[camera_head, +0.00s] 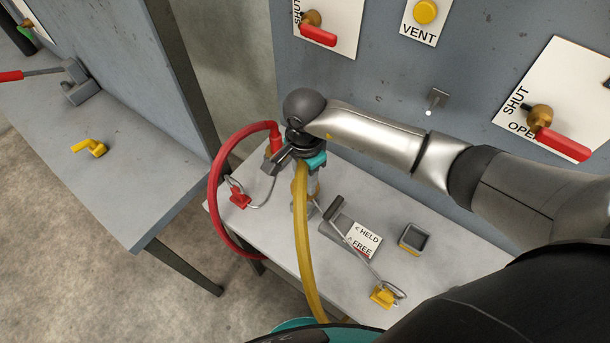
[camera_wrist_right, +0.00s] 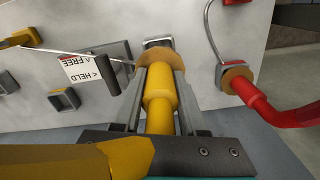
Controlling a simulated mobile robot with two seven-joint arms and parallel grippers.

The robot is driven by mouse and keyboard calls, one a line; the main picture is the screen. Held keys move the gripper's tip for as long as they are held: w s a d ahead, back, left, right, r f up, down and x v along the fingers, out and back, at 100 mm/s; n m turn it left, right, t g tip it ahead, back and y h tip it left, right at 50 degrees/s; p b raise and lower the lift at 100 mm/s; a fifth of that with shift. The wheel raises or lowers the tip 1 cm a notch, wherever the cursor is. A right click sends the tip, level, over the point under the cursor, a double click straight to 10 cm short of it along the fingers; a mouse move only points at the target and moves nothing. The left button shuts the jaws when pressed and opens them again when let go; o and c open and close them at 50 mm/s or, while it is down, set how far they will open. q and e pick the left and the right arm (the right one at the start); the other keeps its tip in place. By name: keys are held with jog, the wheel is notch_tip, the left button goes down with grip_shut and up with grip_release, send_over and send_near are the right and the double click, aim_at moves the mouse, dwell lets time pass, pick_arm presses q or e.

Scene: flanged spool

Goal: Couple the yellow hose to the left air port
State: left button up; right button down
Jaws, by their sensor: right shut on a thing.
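My right gripper (camera_head: 306,188) is shut on the yellow hose (camera_head: 302,235), above the bench on the right. In the right wrist view, its two grey fingers (camera_wrist_right: 158,78) lie either side of the hose's yellow end fitting (camera_wrist_right: 159,100). A brass collar (camera_wrist_right: 156,58) shows at the fingertips. Just beyond it is a grey metal part (camera_wrist_right: 158,43), mostly hidden; I cannot tell whether it is the left air port or whether the fitting touches it. The hose hangs down toward me in the head view. My left gripper is not in view.
A red hose (camera_head: 215,205) loops beside my gripper, with a brass collar (camera_wrist_right: 237,75). A HELD/FREE slide plate (camera_head: 362,240), a small grey tray (camera_head: 413,239), a red cap (camera_head: 240,196) and a tethered yellow cap (camera_head: 383,296) are near. A yellow elbow piece (camera_head: 90,147) lies on the left bench.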

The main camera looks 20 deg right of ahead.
aim_at(305, 195)
jog(key=shift+f+b, duration=0.95)
jog(key=shift+f, duration=0.5)
jog(key=shift+f+b, duration=1.45)
jog(key=shift+f+b, duration=0.5)
jog(key=shift+b, duration=0.05)
jog(key=shift+c, duration=1.9)
grip_release()
notch_tip(305, 195, up, 15)
jog(key=shift+r+p, duration=0.1)
jog(key=shift+p, duration=0.25)
